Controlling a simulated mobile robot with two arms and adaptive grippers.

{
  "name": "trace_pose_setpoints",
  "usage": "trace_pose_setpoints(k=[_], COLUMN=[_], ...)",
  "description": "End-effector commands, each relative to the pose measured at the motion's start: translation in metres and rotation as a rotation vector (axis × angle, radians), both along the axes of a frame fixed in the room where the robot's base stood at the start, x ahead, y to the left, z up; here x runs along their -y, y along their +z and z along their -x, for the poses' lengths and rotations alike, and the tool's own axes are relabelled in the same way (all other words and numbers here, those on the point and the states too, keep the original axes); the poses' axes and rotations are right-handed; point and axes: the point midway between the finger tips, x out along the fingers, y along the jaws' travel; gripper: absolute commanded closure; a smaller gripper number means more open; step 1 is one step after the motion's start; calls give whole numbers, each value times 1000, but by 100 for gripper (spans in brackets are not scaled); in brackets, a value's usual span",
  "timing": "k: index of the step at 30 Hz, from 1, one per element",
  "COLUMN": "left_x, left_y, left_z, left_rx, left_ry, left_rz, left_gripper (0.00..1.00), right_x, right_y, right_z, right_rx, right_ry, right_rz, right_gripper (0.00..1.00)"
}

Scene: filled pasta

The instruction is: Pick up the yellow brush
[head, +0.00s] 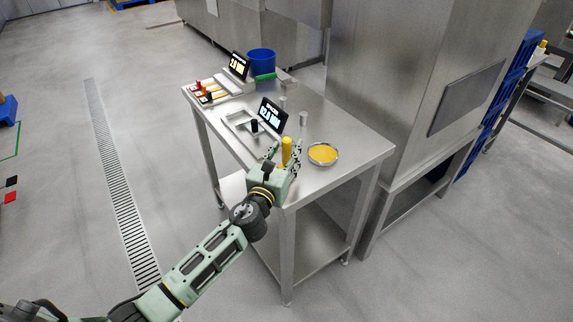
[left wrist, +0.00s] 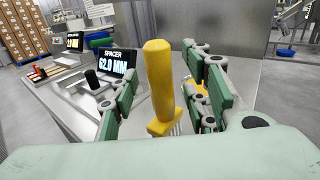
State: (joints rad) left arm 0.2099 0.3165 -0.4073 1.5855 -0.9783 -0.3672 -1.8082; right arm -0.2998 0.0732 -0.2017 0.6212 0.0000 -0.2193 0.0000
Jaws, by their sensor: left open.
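The yellow brush (head: 286,150) stands upright at the near end of the steel table, handle up. In the left wrist view the brush (left wrist: 158,78) shows its thick handle, with pale bristles below, partly hidden by my gripper's body. My left gripper (head: 284,158) is open, with one finger on each side of the handle. In the left wrist view the left gripper (left wrist: 170,88) shows gaps between its fingers and the handle. My right gripper is in neither view.
A round dish of yellow contents (head: 323,153) sits just right of the gripper. A black display (head: 272,115), a dark cylinder (head: 254,126) and grey posts stand behind. A blue bucket (head: 261,62) is at the table's far end. A tall steel cabinet (head: 400,80) borders the right.

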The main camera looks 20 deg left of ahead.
Motion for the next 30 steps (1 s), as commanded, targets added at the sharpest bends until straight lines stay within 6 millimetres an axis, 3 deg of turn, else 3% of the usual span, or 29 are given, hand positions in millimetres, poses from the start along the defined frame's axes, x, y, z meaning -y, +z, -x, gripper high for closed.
trace_pose_setpoints(k=[3,11,25,30], left_x=[1,1,1,1], left_y=[0,0,0,0], left_z=[-10,-11,-11,-11], left_rx=[0,-1,-1,0], left_ry=[0,0,0,0], left_rz=[1,1,1,1], left_gripper=[57,57,98,100], right_x=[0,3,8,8], right_y=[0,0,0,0], right_z=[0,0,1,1], right_rx=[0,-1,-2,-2], right_ry=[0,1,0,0], right_rz=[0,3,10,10], right_gripper=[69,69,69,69])
